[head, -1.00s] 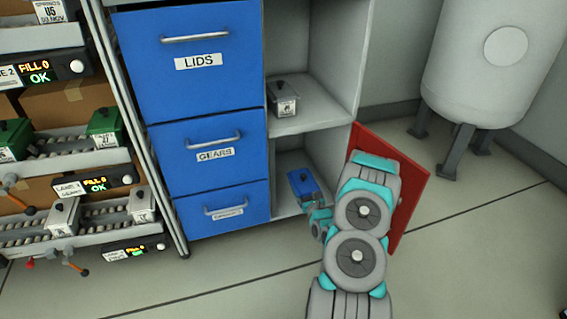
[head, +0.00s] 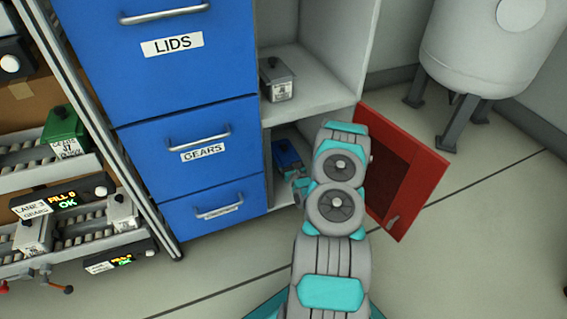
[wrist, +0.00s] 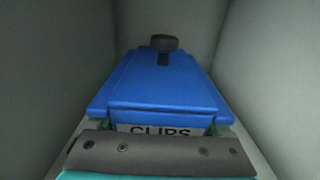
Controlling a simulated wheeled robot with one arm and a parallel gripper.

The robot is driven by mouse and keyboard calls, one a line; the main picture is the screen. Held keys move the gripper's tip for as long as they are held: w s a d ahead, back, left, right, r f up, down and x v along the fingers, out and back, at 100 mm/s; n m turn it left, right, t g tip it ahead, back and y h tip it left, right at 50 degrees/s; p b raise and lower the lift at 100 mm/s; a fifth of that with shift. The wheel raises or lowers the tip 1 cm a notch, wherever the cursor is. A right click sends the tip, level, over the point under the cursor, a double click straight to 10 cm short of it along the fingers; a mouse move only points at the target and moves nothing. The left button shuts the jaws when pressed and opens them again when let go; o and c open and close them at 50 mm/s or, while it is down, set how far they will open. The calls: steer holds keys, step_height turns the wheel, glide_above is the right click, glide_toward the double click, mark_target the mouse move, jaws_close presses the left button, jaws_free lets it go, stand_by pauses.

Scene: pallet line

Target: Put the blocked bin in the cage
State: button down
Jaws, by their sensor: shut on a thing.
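A blue bin (head: 287,153) with a dark knob on its lid is inside the lower open compartment (head: 284,199) of the cabinet, behind a red door (head: 424,191) that stands open. In the wrist view the bin (wrist: 163,86) sits upright between grey walls, and its front label reads CLIPS. My gripper (head: 300,186) reaches into the compartment and is shut on the bin at its near end. My arm hides part of the compartment and door. The gripper's dark edge (wrist: 160,150) covers the lower part of the label. I cannot tell whether the bin touches the floor.
A grey bin (head: 277,80) stands on the shelf above. Blue drawers, one marked GEARS (head: 190,160), are to the left. A roller rack with a green bin (head: 64,132) is farther left. A white tank (head: 478,55) on legs stands at the right. The floor at right is clear.

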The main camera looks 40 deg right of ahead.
steer(key=shift+f, duration=2.1)
steer(key=shift+f+b, duration=0.1)
steer(key=shift+b, duration=0.2)
jaws_free()
steer(key=p+v, duration=0.1)
steer(key=v, duration=1.1)
